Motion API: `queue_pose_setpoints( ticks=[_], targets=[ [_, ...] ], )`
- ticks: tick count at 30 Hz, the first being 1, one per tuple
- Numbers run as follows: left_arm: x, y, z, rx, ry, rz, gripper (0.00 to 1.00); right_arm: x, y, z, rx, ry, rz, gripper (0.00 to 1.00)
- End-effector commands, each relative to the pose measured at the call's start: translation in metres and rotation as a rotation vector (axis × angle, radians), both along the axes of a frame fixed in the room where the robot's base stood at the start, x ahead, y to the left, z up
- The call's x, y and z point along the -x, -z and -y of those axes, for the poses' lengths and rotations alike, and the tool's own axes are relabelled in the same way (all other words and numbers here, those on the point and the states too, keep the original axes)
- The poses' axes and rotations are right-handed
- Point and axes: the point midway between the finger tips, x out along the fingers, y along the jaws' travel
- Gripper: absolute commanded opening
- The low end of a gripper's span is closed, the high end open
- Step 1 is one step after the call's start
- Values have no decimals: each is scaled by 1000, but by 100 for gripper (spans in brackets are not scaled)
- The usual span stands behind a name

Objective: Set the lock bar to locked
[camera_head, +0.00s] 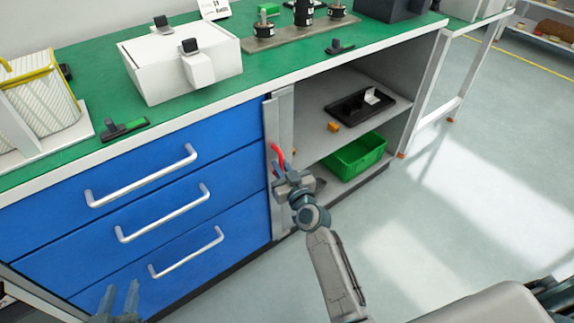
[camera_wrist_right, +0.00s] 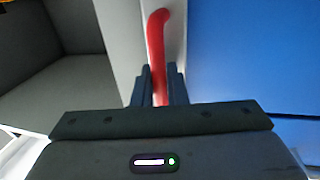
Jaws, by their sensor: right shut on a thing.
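The lock bar is a grey upright strip (camera_head: 284,115) at the right edge of the blue drawers, with a red handle (camera_head: 277,155). My right gripper (camera_head: 283,172) is shut on the lower part of the red handle. In the right wrist view the red handle (camera_wrist_right: 157,50) rises upright from between the two dark fingers (camera_wrist_right: 159,88), its top bent over. Whether the bar is locked cannot be read. My left gripper (camera_head: 121,300) is at the bottom left, in front of the lowest drawer, its two fingers apart and empty.
Blue drawers with silver handles (camera_head: 150,180) are closed at the left. Open shelves at the right hold a black tray (camera_head: 352,110), an orange block (camera_head: 333,127) and a green bin (camera_head: 350,160). A white box (camera_head: 180,70) stands on the green worktop. The floor at right is clear.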

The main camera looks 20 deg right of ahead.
Motion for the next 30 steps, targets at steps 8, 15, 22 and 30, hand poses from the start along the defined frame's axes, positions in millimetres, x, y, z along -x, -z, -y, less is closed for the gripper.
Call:
queue_pose_setpoints(
  ticks=[8, 15, 22, 30],
  targets=[
    [0, -1, 0, -1, 0, 1, 34, 2, 3, -4, -5, -6, -10, 14],
    [0, 0, 0, -1, 0, 0, 34, 1, 2, -3, -4, -5, -8, 30],
    [0, 0, 0, -2, 0, 4, 34, 8, 3, -2, -3, -4, -8, 30],
    [-13, -27, -3, -10, -10, 152, 34, 56, 4, 5, -3, -5, -9, 30]
  ],
)
